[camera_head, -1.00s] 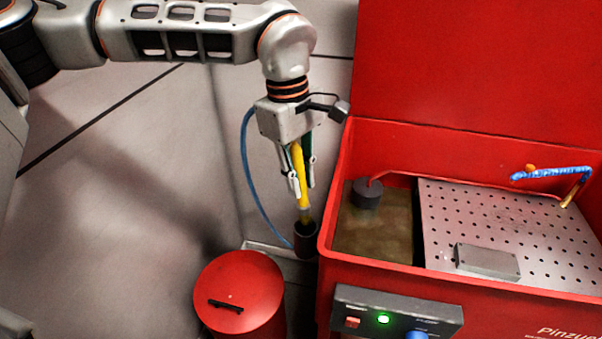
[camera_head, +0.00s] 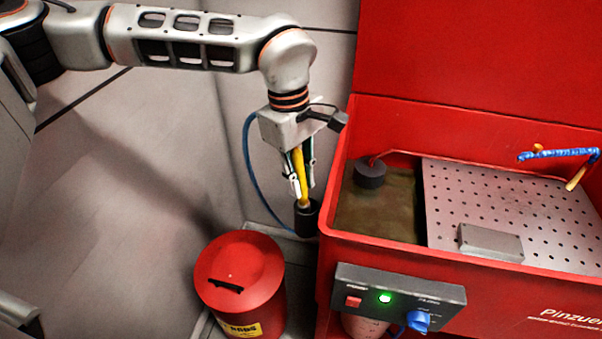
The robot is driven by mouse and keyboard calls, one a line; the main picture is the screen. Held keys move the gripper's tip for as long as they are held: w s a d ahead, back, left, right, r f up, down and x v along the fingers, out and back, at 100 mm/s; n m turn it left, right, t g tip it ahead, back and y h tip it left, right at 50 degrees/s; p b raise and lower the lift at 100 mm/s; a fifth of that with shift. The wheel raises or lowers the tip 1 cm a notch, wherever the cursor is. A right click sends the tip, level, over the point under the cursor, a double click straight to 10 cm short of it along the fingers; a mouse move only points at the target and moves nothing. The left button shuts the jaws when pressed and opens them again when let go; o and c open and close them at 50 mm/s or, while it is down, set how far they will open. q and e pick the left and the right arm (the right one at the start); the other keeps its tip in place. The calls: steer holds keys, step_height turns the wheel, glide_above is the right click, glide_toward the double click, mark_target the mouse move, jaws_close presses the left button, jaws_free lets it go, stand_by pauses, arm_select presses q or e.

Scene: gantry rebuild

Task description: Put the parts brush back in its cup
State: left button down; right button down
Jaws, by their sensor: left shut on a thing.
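The parts brush (camera_head: 300,173) has a yellow handle and points downward. My left gripper (camera_head: 303,188) is shut on its handle. The brush's lower end is inside the mouth of the dark cup (camera_head: 307,219), which hangs at the left outer side of the red parts washer. The bristles are hidden inside the cup. Whether the brush touches the cup's bottom cannot be told. My right gripper is not in view.
The red washer basin (camera_head: 420,258) holds murky liquid, a perforated metal shelf (camera_head: 500,208) and a grey block (camera_head: 490,242). A red lidded bin (camera_head: 240,268) stands below the cup. A blue hose (camera_head: 252,165) runs behind my gripper.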

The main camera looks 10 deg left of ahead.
arm_select(q)
steer(key=shift+f, duration=0.1)
steer(key=c, duration=1.8)
jaws_free()
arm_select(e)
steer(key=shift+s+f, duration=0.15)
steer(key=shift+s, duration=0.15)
arm_select(q)
steer(key=shift+r, duration=0.35)
steer(key=r, duration=0.3)
steer(key=a+r, duration=0.1)
steer(key=r, duration=0.7)
steer(key=shift+a+r, duration=0.15)
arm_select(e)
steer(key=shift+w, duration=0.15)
